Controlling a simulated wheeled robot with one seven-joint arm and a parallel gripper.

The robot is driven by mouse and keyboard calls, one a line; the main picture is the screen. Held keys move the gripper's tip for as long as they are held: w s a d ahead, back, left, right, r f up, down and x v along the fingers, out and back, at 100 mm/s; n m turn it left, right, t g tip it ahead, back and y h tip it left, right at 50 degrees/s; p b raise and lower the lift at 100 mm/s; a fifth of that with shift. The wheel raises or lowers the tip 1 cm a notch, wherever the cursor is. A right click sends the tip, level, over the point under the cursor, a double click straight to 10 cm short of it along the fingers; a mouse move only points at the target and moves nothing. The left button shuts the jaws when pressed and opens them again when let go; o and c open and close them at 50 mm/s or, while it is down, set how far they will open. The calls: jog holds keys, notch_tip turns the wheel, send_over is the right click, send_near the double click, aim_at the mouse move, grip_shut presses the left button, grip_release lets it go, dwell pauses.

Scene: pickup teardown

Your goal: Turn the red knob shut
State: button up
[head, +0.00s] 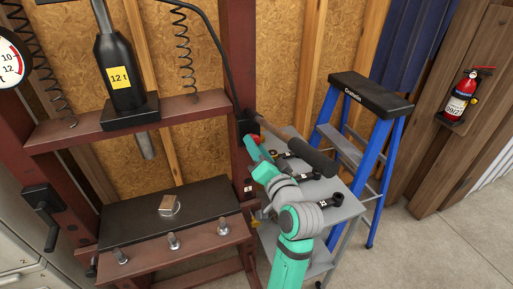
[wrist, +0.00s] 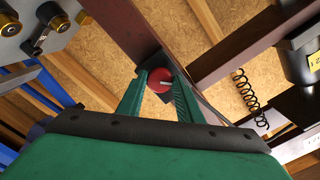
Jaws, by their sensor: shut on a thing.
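The red knob (wrist: 160,80) is round, with a pale pointer mark, and sits on a dark block on the red-brown press frame. In the wrist view the two green fingers of my gripper (wrist: 159,88) stand on either side of it and are shut on it. In the head view a small bit of the red knob (head: 254,138) shows at the right post of the press, by the tip of my green gripper (head: 250,145). My arm hides part of that area. The knob's exact turn angle is hard to read.
The press bed (head: 120,210) and a black cylinder marked 12 t (head: 121,65) stand left. A grey cart (head: 345,208) with dark tools is close beside my arm. A blue stepladder (head: 372,95) and a fire extinguisher (head: 461,100) stand right. Concrete floor at lower right is clear.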

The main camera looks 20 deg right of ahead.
jog(key=shift+m, duration=3.9)
jog(key=o, duration=1)
jog(key=shift+o, duration=0.2)
jog(key=s, duration=1.1)
jog(key=shift+d, duration=0.15)
jog(key=shift+w, duration=0.1)
